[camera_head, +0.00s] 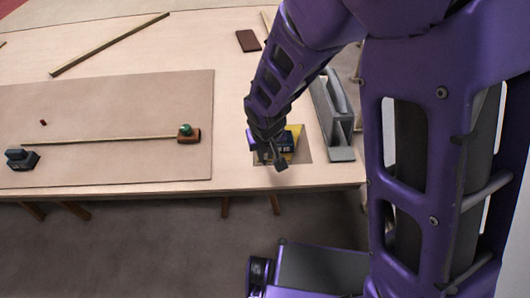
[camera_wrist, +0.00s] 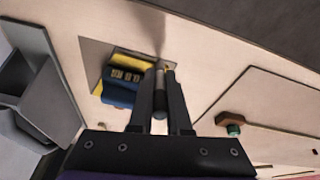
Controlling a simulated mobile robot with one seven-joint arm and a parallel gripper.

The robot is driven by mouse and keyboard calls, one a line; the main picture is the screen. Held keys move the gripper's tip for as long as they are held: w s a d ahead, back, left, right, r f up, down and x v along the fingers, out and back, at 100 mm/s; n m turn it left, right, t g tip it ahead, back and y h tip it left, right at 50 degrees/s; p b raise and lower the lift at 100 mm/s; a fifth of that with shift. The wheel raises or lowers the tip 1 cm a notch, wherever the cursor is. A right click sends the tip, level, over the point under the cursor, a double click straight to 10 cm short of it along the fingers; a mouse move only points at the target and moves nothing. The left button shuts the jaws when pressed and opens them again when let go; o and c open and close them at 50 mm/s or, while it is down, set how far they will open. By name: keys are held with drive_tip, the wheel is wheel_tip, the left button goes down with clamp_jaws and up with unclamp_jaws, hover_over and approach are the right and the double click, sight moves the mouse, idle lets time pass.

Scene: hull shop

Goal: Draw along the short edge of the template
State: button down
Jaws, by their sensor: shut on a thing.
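My gripper (camera_head: 275,158) hangs over the near right part of the bench. In the wrist view my gripper (camera_wrist: 164,75) is shut on a slim dark rod-shaped marker (camera_wrist: 160,97) with a paler band. Its tip looks close to the bench, but I cannot tell whether it touches. A large flat tan sheet (camera_head: 100,100), which looks like the template, lies on the bench to the left. Its short right edge is apart from my gripper. In the wrist view the sheet (camera_wrist: 270,95) is at the right.
A blue and yellow lettered block (camera_wrist: 122,82) sits on a grey-brown square (camera_wrist: 92,48) beside my gripper. A grey stand (camera_head: 335,115) is to the right. On the sheet are a long batten (camera_head: 100,139), a brown block with a green knob (camera_head: 188,136) and a dark block (camera_head: 20,158).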

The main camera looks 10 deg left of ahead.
drive_tip(key=shift+d, duration=0.15)
drive_tip(key=shift+w+d, duration=0.1)
drive_tip(key=shift+d, duration=0.3)
drive_tip(key=shift+d, duration=0.1)
drive_tip(key=shift+w+d, duration=0.15)
drive_tip(key=shift+d, duration=0.25)
drive_tip(key=shift+w+d, duration=0.1)
drive_tip(key=shift+d, duration=0.45)
drive_tip(key=shift+d, duration=0.15)
drive_tip(key=shift+w+d, duration=0.1)
drive_tip(key=shift+d, duration=0.35)
